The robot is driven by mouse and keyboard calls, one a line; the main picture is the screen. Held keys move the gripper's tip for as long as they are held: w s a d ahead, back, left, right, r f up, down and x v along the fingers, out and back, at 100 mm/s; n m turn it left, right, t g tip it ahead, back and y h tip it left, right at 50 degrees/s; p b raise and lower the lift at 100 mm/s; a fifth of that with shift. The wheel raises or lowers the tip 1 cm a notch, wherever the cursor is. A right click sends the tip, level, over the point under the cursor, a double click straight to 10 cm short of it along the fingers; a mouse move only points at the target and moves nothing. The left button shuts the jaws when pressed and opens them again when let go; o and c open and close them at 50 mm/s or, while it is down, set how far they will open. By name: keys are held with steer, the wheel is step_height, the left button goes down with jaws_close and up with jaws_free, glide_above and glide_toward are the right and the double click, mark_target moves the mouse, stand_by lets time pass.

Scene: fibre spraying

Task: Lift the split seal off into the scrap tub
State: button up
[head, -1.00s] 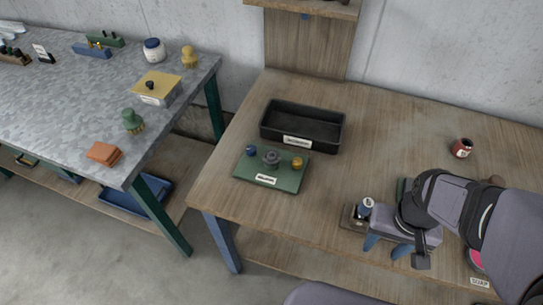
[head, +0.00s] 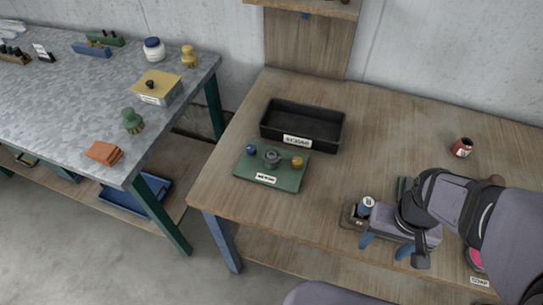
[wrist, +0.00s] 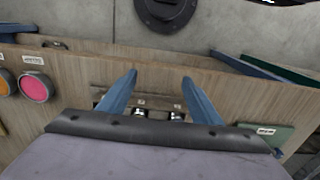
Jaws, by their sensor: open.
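A green plate (head: 268,181) lies on the wooden bench with a grey ring-shaped piece (head: 271,156) on its middle, between a blue knob (head: 251,149) and a yellow knob (head: 297,162). The grey piece may be the seal; no split can be made out. Behind the plate stands a black open tub (head: 331,146).
A small holder with a bottle (head: 367,206) stands close beside my gripper. A red jar (head: 461,148) is at the back right, and a pink-topped container (wrist: 36,88) is at the right. Bare bench lies between plate and holder. A grey table (head: 60,115) stands left.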

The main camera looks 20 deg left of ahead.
mark_target(272, 155)
steer(key=shift+a, duration=0.1)
